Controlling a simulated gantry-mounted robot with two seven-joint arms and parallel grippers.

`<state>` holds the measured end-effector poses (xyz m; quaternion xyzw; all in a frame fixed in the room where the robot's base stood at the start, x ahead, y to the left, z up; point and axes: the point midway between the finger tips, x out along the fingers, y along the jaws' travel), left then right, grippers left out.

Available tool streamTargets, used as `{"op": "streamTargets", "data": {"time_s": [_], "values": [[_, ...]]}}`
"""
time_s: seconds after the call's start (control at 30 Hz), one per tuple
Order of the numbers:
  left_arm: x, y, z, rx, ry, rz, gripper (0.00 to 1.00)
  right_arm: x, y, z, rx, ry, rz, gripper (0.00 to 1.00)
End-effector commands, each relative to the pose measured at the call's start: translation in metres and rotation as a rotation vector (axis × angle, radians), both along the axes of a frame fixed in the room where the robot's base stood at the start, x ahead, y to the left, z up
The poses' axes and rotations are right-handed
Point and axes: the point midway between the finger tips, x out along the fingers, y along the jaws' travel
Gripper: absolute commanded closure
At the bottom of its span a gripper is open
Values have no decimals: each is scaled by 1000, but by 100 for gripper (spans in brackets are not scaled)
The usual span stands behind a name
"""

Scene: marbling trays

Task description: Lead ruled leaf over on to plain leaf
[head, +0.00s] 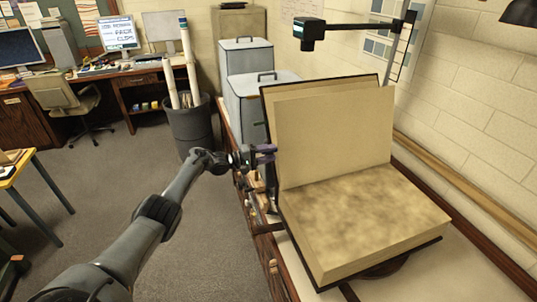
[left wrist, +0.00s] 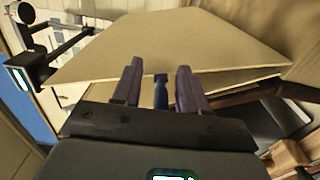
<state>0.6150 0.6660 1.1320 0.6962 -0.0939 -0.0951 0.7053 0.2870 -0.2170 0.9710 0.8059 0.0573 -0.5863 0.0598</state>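A large book (head: 383,259) with dark cover edges lies open on a bench. One tan leaf (head: 335,135) stands nearly upright, in front of the raised part of the book. A brown-mottled leaf (head: 365,215) lies on the lower part. I cannot make out ruled lines on either. My left gripper (head: 268,150) is at the left edge of the upright leaf. In the left wrist view, its purple fingers (left wrist: 158,82) are apart, with a tan sheet (left wrist: 180,50) just beyond the tips. I cannot tell whether they touch it. My right gripper is not in view.
Two grey lidded bins (head: 246,62) stand behind the book. A black overhead arm (head: 350,27) reaches above it. A brick wall (head: 480,100) closes the right side. A dark waste bin (head: 193,128) with rolled tubes stands on the floor. Open carpet (head: 100,190) lies left.

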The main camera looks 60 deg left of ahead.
Motion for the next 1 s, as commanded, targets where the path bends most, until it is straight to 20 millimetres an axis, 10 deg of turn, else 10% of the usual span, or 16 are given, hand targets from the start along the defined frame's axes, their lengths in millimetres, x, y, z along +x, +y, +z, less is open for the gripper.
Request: {"op": "streamTargets", "data": {"time_s": [1.0], "values": [[-35, 9, 0, 0, 2, -1, 58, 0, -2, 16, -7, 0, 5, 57]]}}
